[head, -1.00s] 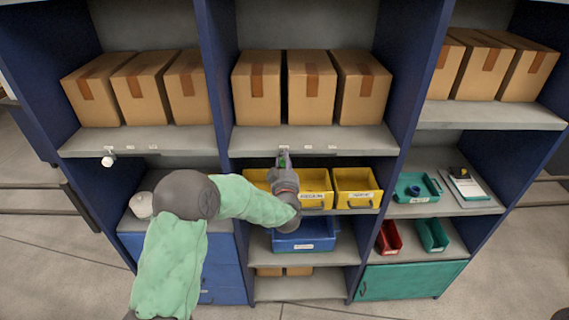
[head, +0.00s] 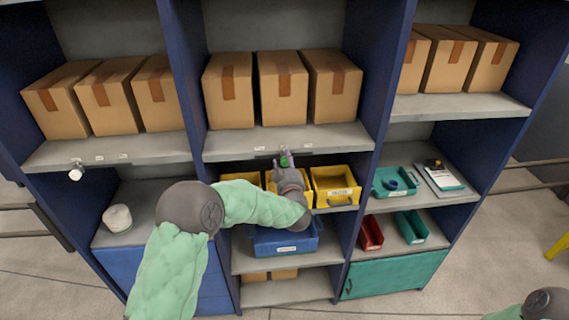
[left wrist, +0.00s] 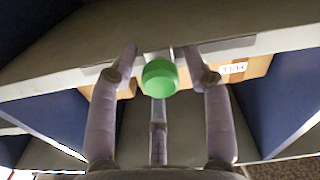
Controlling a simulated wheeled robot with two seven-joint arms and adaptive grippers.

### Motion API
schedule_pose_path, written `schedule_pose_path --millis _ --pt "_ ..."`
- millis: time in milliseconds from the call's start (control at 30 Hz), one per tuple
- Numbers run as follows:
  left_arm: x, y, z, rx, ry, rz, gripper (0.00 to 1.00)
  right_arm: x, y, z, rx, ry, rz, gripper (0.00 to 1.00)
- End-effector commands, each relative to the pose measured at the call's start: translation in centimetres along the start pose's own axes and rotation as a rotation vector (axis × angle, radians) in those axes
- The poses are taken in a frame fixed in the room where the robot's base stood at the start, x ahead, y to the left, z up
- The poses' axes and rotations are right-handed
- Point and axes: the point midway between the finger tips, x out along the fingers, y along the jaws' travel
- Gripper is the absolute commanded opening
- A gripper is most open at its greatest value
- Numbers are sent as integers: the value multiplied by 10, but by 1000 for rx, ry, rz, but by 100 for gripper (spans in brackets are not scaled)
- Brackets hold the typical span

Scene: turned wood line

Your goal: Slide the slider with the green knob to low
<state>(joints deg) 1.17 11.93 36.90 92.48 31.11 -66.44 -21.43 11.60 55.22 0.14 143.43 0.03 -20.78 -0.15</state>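The green knob (head: 285,161) sits at the front edge of the middle shelf, below the middle carton. My left gripper (head: 283,158) reaches up to it from below. In the left wrist view the round green knob (left wrist: 160,77) lies between the spread fingers (left wrist: 161,60), with gaps at its left and right. A further finger stands below the knob; whether it touches is unclear. Small labels (head: 259,148) and (head: 306,144) show on the edge either side of the gripper. The right-hand label (left wrist: 233,68) is hard to read. My right gripper is out of view.
Cartons (head: 282,88) stand on the upper shelf. Yellow bins (head: 335,185) and a blue bin (head: 285,238) sit below the gripper. A white knob (head: 76,174) is on the left shelf edge. A teal tray (head: 395,181) is at right.

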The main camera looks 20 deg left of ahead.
Motion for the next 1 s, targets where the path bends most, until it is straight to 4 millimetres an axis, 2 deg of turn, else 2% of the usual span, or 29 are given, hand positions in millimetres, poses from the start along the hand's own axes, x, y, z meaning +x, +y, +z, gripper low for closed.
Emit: schedule_pose_path --millis 300,433,567,800,1000 --pt "-1 0 0 0 1 0 56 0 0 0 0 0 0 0" --pt "-10 0 0 0 -1 1 56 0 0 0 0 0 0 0" --pt "-30 1 0 0 0 3 56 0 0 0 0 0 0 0" --pt "-78 1 0 0 -1 4 56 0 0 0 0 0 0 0" --pt "-107 1 0 -1 -1 2 56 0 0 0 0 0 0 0"
